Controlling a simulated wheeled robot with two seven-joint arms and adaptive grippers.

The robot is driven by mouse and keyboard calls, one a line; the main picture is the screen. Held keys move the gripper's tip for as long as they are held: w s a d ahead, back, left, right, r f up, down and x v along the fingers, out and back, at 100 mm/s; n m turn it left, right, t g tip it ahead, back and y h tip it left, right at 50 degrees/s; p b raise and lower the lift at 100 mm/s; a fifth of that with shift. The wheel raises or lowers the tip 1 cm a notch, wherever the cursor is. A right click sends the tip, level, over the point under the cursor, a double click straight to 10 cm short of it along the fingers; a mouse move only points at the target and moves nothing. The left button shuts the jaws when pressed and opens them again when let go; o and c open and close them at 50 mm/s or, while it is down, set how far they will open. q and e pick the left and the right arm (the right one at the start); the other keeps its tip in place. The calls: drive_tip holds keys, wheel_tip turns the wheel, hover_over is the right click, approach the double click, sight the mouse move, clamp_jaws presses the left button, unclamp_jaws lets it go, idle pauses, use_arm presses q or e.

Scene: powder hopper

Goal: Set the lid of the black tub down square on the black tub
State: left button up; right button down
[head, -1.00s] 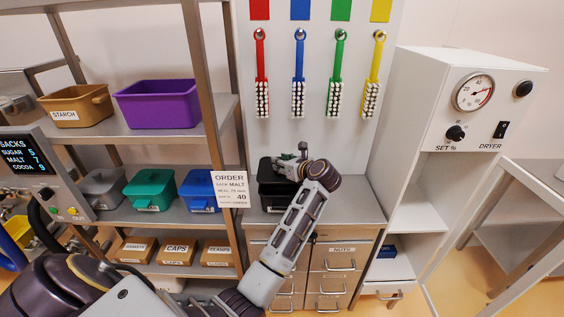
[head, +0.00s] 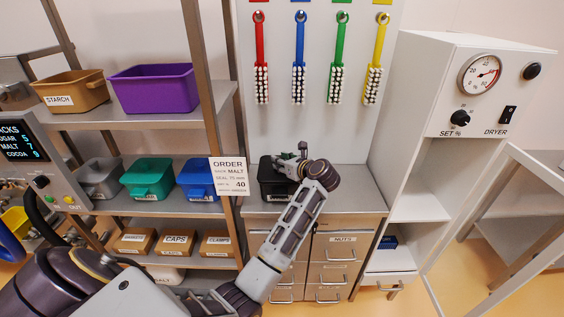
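The black tub (head: 270,189) stands on the grey top of a drawer cabinet, near the left end, against the back panel. My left arm comes in from the lower left and reaches up to it. My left gripper (head: 288,162) is at the tub's top, over its right and back part. The gripper is small and partly hidden by its own wrist, so I cannot tell whether its fingers are open or shut. The lid cannot be told apart from the dark tub under the gripper. My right gripper is not in view.
An order card (head: 229,177) hangs just left of the tub. Shelves at left hold a teal tub (head: 147,180), a blue tub (head: 196,180) and a purple tub (head: 155,90). Brushes hang above. The cabinet top (head: 357,186) is clear right of the tub, up to the white dryer (head: 440,85).

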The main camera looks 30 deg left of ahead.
use_arm(q)
drive_tip(key=shift+f, duration=0.1)
idle(0.3)
drive_tip(key=o, duration=1.1)
drive_tip(key=shift+r, duration=5)
drive_tip(key=shift+a, duration=0.1)
